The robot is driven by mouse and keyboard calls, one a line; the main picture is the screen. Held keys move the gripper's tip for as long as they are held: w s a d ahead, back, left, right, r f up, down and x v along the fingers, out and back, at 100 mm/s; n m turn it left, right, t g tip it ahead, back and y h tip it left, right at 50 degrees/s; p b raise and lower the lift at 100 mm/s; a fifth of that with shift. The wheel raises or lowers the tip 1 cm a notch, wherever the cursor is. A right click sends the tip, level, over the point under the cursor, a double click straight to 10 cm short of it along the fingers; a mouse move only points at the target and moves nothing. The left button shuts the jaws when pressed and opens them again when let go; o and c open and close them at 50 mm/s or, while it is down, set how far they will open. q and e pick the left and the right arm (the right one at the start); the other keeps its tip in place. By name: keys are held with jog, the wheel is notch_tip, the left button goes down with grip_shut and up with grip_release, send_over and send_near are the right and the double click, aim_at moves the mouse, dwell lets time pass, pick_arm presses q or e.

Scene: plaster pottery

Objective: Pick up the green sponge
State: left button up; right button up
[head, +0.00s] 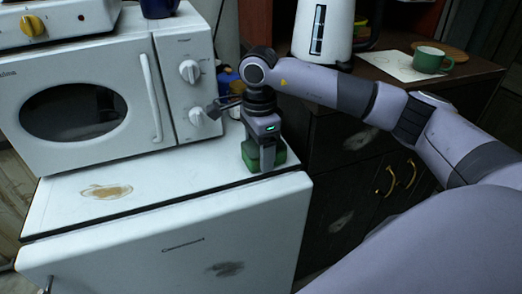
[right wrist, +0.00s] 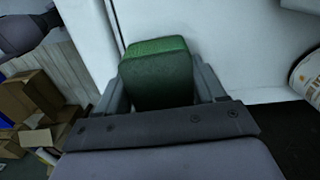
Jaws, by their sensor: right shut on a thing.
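The green sponge (head: 279,152) is at the right end of the white fridge top, in the head view. My right gripper (head: 266,160) points down over it, with its fingers on either side of the sponge and shut on it. In the right wrist view the sponge (right wrist: 158,75) sits between the two fingers of the right gripper (right wrist: 160,88). The gripper hides part of the sponge in the head view. I cannot tell whether the sponge still touches the surface. My left gripper is not in view.
A white microwave (head: 90,100) stands left of the gripper on the fridge (head: 190,225). Blue and yellow items (head: 229,77) are behind the gripper.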

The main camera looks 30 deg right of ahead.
notch_tip(320, 180, up, 20)
jog(key=p, duration=0.2)
jog(key=shift+p, duration=0.3)
jog(key=shift+f, duration=0.1)
